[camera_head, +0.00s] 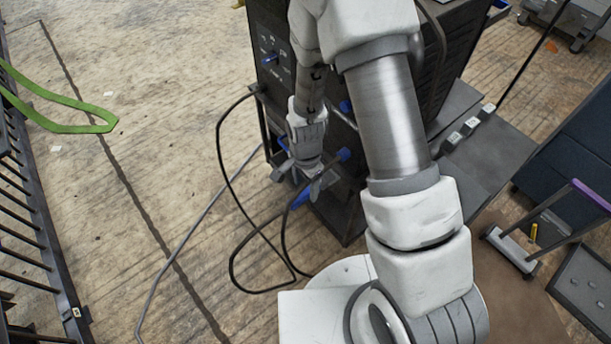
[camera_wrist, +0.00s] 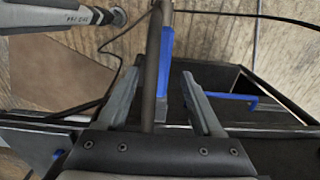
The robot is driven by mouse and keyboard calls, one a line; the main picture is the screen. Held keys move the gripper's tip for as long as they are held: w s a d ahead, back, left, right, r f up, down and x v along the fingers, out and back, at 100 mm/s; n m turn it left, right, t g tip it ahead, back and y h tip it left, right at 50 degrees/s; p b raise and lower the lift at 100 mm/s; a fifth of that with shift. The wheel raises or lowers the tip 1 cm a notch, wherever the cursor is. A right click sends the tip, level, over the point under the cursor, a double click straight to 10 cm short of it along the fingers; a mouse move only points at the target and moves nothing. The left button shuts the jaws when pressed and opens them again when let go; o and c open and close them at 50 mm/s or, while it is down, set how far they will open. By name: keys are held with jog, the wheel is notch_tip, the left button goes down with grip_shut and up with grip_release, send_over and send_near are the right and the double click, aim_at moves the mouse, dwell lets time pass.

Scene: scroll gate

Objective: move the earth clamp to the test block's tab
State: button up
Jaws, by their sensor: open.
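My gripper (camera_head: 302,181) hangs low beside the dark cabinet, fingers pointing down. In the wrist view my gripper (camera_wrist: 163,76) is open. A blue-handled part (camera_wrist: 167,55), which looks like the earth clamp, lies between and beyond the fingers, with a dark cable or rod running along it. A gap shows between it and each finger; its depth is unclear. In the head view a blue piece (camera_head: 301,198) shows just by the fingers, partly hidden by them. I cannot pick out the test block or its tab with certainty.
The dark cabinet (camera_head: 268,42) has blue plugs on its front. A black cable (camera_head: 222,150) loops down to the floor. A grey cable (camera_head: 190,232) crosses the floor. A black railing (camera_head: 40,235) and green strap (camera_head: 70,128) are at left. The wooden floor between is mostly clear.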

jog(key=shift+f+b, duration=0.3)
jog(key=shift+f, duration=1.1)
grip_shut()
dwell(0.4)
jog(key=c, duration=0.8)
grip_release()
grip_shut()
jog(key=shift+s+a, duration=0.25)
jog(key=shift+a, duration=0.2)
dwell(0.6)
